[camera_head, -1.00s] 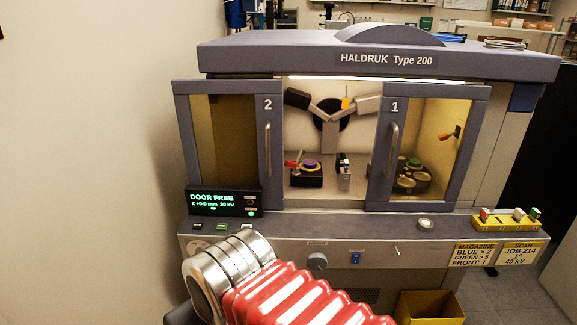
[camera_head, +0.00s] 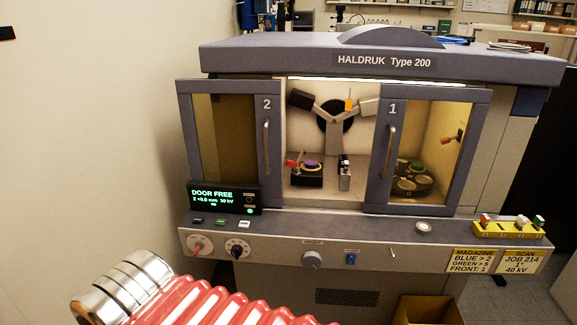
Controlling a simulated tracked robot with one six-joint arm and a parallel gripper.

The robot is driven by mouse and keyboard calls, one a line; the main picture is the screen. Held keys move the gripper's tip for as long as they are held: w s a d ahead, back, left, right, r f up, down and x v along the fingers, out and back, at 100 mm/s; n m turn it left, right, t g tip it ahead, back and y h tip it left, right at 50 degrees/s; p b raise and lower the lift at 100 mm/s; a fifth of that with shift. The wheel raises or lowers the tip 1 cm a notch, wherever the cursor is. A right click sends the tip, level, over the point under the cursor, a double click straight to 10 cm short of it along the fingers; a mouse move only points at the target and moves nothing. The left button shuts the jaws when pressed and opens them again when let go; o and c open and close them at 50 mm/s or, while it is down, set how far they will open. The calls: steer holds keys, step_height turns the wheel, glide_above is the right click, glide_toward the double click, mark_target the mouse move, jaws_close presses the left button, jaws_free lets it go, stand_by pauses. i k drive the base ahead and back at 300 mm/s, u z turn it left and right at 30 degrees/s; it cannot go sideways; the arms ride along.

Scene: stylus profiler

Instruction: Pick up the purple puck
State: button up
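The purple puck (camera_head: 312,163) is small in the head view. It sits on top of a black block (camera_head: 307,180) inside the machine's chamber, seen through the gap between door 2 (camera_head: 266,130) and door 1 (camera_head: 391,130). A red-tipped part (camera_head: 291,163) is at the block's left, close to the puck; I cannot tell if they touch. My arm, with red bellows and silver rings, crosses the lower left, outside the machine. My gripper is not in view.
A metal post (camera_head: 344,172) stands right of the block. Behind door 1's glass is a dark carousel (camera_head: 411,186) with a green puck. The front ledge carries a display (camera_head: 222,199), a round button (camera_head: 424,227) and a yellow rack (camera_head: 507,230). A yellow bin (camera_head: 430,310) stands below.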

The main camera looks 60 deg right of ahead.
mark_target(309, 163)
steer(key=u, duration=0.25)
steer(key=k, duration=1.5)
steer(key=z, duration=0.85)
steer(key=i, duration=1)
steer(key=z, duration=0.1)
